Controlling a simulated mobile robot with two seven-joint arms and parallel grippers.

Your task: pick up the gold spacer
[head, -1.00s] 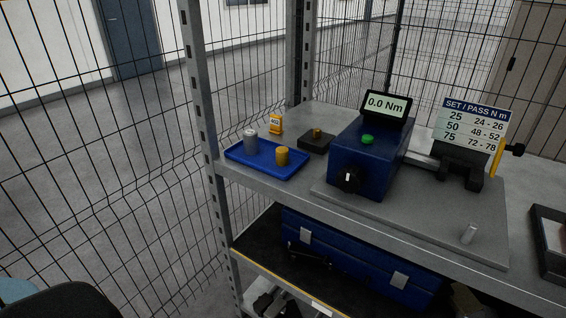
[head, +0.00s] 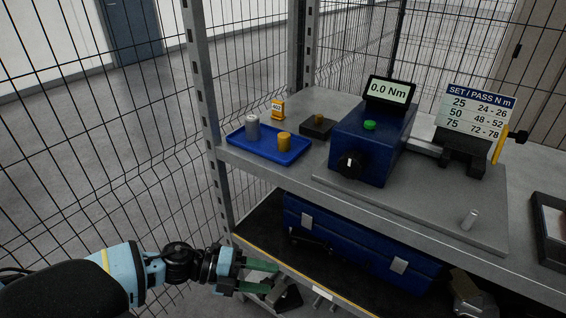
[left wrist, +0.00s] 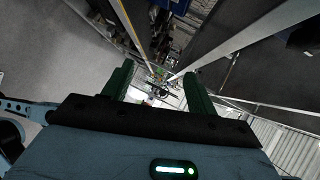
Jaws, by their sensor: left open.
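The gold spacer (head: 284,142), a short gold cylinder, stands upright in the blue tray (head: 266,152) on the upper shelf. A grey cylinder with a narrower top (head: 252,127) stands to its left in the same tray. My left gripper (head: 275,277) is open, its green fingers below the tray's level, near the front edge of the lower shelf. It is empty and well apart from the spacer. In the left wrist view the open fingers (left wrist: 158,76) show with nothing between them; the spacer cannot be made out there. My right gripper is out of view.
A black block with a small gold piece (head: 318,126) sits behind the tray. The blue torque tester (head: 365,145) stands to its right. A rack post (head: 203,85) rises left of the tray. The upper shelf edge (head: 300,190) overhangs a blue case (head: 355,235).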

